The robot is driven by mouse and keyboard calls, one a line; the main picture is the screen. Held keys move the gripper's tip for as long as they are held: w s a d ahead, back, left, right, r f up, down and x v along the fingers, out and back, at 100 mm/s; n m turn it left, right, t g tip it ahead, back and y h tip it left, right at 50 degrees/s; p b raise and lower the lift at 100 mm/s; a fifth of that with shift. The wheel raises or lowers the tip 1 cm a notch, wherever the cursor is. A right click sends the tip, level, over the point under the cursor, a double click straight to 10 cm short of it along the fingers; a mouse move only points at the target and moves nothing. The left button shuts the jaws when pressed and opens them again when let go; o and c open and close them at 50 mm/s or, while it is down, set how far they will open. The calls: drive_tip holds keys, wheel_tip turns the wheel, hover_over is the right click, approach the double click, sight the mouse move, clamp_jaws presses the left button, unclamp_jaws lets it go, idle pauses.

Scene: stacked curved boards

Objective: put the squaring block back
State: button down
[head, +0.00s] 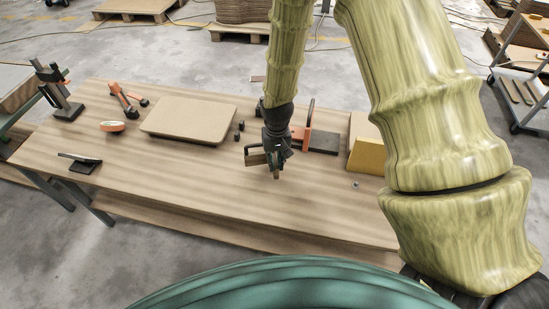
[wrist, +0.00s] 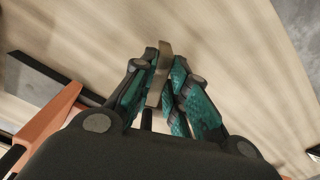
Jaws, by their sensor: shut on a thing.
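My gripper (head: 273,164) is above the front middle of the wooden table (head: 200,190). In the wrist view its teal, scaly fingers (wrist: 160,95) are shut on a narrow brown block (wrist: 160,73), which I take to be the squaring block. The block stands edge-on between the fingers and sticks out past their tips.
An orange and black tool (head: 302,134) with a dark plate (head: 323,142) lies just behind my gripper. A yellow-fronted block (head: 368,157) stands to the right. A tan curved board (head: 188,118) lies left. The table's front middle is clear.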

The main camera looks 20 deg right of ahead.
sight(275, 156)
drive_tip(key=shift+w+d+f, duration=0.1)
drive_tip(key=shift+w+d, duration=0.15)
drive_tip(key=shift+w, duration=0.5)
drive_tip(key=shift+w+d+f, duration=0.1)
drive_tip(key=shift+w+d, duration=0.15)
drive_tip(key=shift+w, duration=0.45)
drive_tip(key=shift+f+p, duration=0.8)
drive_tip(key=shift+f, duration=0.85)
drive_tip(key=shift+f, duration=0.15)
drive_tip(key=c, duration=1.4)
unclamp_jaws()
drive_tip(key=shift+d+r+b, duration=0.1)
drive_tip(key=shift+r+b, duration=1.15)
drive_tip(key=shift+r, duration=4.85)
